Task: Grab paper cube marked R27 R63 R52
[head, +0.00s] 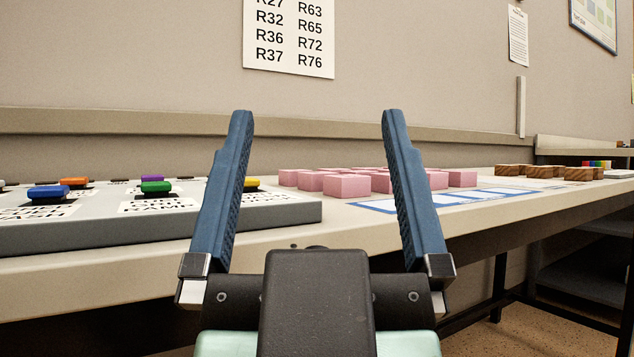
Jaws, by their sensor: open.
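My gripper (317,118) is open and empty, its two blue fingers spread wide and pointing up and forward in front of the desk. Several pink paper cubes (347,187) sit grouped on the desk beyond the fingers. Most of them show between the two fingers, and some show right of the right finger. The right finger hides part of the group. No marking is readable on any cube from here, so I cannot tell which is R27 R63 R52.
A grey panel (290,212) with coloured buttons stands on the desk at left. Brown wooden blocks (540,171) sit farther right. A wall sheet (290,40) lists R codes. The desk's front edge (500,229) runs across the view.

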